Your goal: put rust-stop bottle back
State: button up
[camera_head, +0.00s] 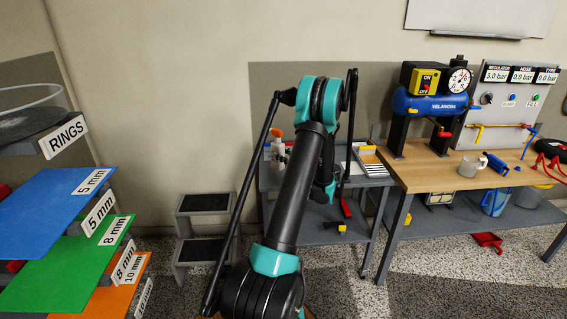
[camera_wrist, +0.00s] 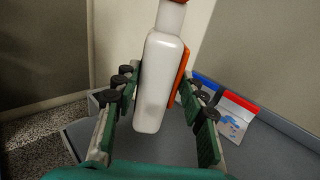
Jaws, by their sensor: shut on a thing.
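The white bottle (camera_wrist: 157,85) stands between the fingers of my gripper (camera_wrist: 160,100) in the wrist view. It has orange at its top and along its right side; no readable label shows. My gripper is shut on it. Below is a grey cart top; I cannot tell whether the bottle's base touches it. My arm hides much of the cart and my fingertips there.
Red and blue-edged packets (camera_wrist: 233,115) lie right of my gripper in the wrist view. A tray of small items (camera_head: 372,160) sits on the cart's right side. A wooden bench (camera_head: 425,172) stands to the right, a step stool (camera_head: 203,205) to the left.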

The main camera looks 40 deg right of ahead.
jog(key=shift+f, duration=1.8)
jog(key=shift+f, duration=0.15)
jog(key=o, duration=0.7)
jog(key=shift+o, duration=0.2)
